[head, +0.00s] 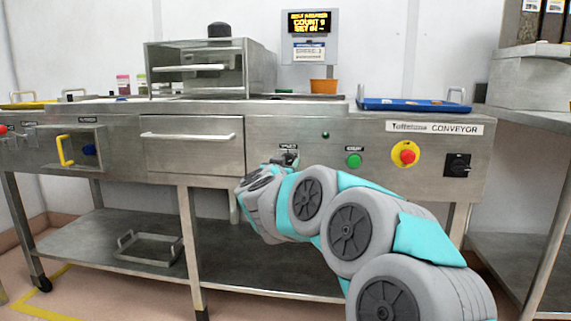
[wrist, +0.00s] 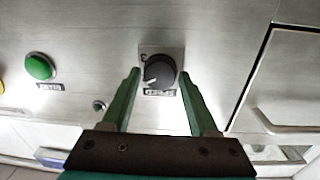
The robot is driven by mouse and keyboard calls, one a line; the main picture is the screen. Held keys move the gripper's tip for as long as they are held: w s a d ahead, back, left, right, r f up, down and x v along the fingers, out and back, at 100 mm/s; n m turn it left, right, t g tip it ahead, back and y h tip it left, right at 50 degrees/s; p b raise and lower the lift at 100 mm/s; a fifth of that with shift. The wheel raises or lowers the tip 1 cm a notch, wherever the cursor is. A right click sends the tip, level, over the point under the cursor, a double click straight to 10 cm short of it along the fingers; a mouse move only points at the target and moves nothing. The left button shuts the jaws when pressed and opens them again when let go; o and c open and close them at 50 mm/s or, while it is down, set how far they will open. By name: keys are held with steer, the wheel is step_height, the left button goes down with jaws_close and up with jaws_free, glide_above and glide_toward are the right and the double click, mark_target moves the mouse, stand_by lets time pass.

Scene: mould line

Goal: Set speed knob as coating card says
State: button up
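The speed knob (wrist: 160,69) is a round dark knob on a small light plate with a white pointer mark, which points to the lower left in the wrist view. In the head view the knob (head: 289,154) is small and partly hidden by my gripper (head: 284,161). In the wrist view my gripper (wrist: 158,78) is open, its two green fingers apart on either side of the knob. I cannot tell whether they touch it. The coating card (head: 309,52) hangs below the display and seems to read "SPEED: 3".
A green button (head: 354,160), a red stop button on yellow (head: 404,154) and a black switch (head: 457,165) lie right of the knob. A drawer (head: 192,148) lies left. A blue tray (head: 412,105) and an orange pot (head: 323,86) stand on top.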

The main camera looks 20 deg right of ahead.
jaws_close()
steer(key=shift+m, duration=0.3)
steer(key=m+p, duration=0.2)
steer(key=m, duration=0.2)
steer(key=shift+m, duration=0.3)
steer(key=m, duration=0.6)
steer(key=shift+s+d+f+y, duration=0.1)
steer(key=shift+y, duration=0.2)
steer(key=shift+m, duration=0.3)
steer(key=shift+o, duration=1.9)
jaws_free()
